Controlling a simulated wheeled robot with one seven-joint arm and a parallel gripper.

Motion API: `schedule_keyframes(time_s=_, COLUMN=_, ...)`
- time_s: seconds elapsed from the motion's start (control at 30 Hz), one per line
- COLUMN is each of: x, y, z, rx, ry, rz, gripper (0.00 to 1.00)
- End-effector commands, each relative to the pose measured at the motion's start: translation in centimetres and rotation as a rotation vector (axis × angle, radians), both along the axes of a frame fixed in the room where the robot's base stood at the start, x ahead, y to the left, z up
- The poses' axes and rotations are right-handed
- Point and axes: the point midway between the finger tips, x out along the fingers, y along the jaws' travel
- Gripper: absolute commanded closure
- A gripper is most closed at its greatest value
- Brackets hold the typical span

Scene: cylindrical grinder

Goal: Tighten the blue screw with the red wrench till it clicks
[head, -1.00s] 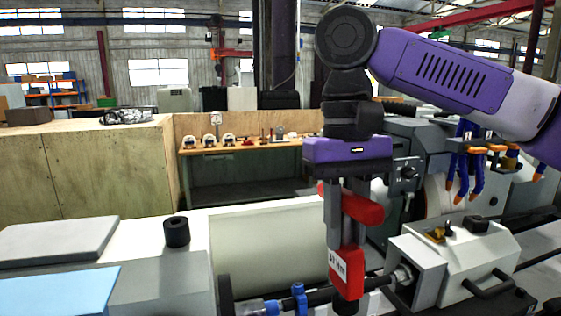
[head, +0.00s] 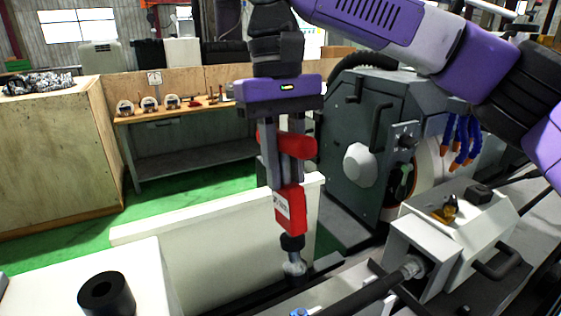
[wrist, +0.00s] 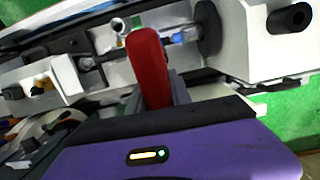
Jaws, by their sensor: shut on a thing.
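My gripper (head: 284,165) points down and is shut on the red wrench (head: 290,210), a thick red tool with a white label. Its dark lower end has a round metal head, held above the machine bed. In the wrist view, the wrench (wrist: 150,62) stands up between the fingers of my gripper (wrist: 154,90). A small blue part (head: 299,313), perhaps the blue screw, is cut off at the bottom edge of the head view, below the wrench. Blue also shows beside the wrench in the wrist view (wrist: 178,38); the screw's exact form is unclear.
A white-grey machine block with a yellow part (head: 445,211) and black handle stands right of the wrench. A dark machine housing (head: 372,110) is behind it. A pale panel (head: 215,250) and a black cylinder (head: 106,293) are to the left. Green floor lies beyond.

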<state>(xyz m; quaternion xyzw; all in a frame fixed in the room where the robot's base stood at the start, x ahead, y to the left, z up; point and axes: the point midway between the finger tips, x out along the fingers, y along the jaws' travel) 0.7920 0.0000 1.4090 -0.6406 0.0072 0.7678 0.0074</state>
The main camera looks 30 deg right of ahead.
Motion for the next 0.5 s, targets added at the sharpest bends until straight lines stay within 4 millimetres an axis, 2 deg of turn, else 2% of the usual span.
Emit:
schedule_keyframes(time_s=0.2, x=-0.1, y=0.0, z=0.1, rx=-0.002, ry=-0.002, rz=0.000, gripper=1.00)
schedule_keyframes(time_s=0.5, x=-0.6, y=0.0, z=-2.3, rx=0.000, ry=0.000, rz=0.001, gripper=1.00)
